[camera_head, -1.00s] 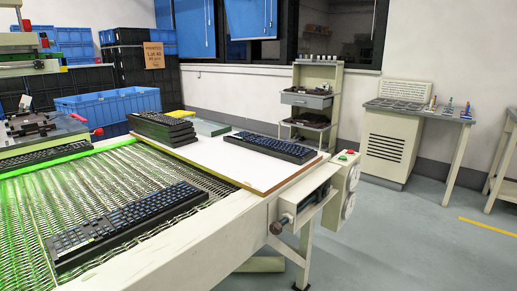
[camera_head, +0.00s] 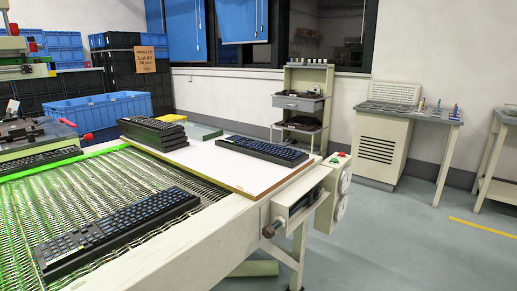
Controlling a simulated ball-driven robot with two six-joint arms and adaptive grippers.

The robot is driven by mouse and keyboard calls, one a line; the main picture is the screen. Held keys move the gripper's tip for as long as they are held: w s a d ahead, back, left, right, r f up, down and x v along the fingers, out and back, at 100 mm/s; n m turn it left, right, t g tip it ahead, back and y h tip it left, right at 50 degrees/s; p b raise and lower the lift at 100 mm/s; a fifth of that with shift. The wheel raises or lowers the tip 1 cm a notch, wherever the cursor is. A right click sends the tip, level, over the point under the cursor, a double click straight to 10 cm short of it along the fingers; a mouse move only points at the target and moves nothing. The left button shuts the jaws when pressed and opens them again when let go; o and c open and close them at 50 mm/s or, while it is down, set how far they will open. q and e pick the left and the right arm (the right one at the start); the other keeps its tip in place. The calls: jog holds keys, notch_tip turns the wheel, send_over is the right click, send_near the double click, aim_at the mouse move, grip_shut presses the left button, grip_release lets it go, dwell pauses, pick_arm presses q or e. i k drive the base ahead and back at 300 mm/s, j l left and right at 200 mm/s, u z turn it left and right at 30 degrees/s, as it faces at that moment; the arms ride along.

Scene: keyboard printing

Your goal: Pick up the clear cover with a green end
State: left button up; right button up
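No clear cover with a green end can be made out for certain. A bright green strip (camera_head: 98,153) runs along the far edge of the mesh conveyor (camera_head: 110,178), and green tint shows on the mesh at the left. A flat pale green piece (camera_head: 201,131) lies behind the stacked keyboards; whether it is a cover is unclear. Neither of my grippers is in view.
A black keyboard (camera_head: 120,232) lies on the mesh. A keyboard stack (camera_head: 153,134) and another keyboard (camera_head: 262,150) rest on a white board (camera_head: 235,172). A blue crate (camera_head: 100,109), shelf rack (camera_head: 303,103) and side table (camera_head: 405,108) stand behind.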

aim_at(199, 131)
jog(key=i+l+z, duration=0.25)
jog(key=i+l, duration=0.15)
jog(key=i+l+z, duration=0.55)
jog(key=i, duration=0.3)
jog(key=i+l+z, duration=0.3)
jog(key=i, duration=0.15)
jog(key=i+z, duration=0.25)
jog(key=i, duration=0.2)
jog(key=i+u, duration=0.15)
jog(key=i, duration=0.4)
jog(key=i+u, duration=0.2)
jog(key=i, duration=0.4)
jog(key=i+l+u, duration=0.15)
jog(key=i, duration=0.4)
jog(key=i+l+u, duration=0.15)
jog(key=i, duration=0.4)
jog(key=i+j+u, duration=0.2)
jog(key=u, duration=0.2)
jog(key=i+u, duration=0.7)
jog(key=u, duration=0.15)
jog(key=i+l+u, duration=0.1)
jog(key=i+u, duration=0.2)
jog(key=u, duration=0.15)
jog(key=i+l+u, duration=0.2)
jog(key=u, duration=0.2)
jog(key=i, duration=0.1)
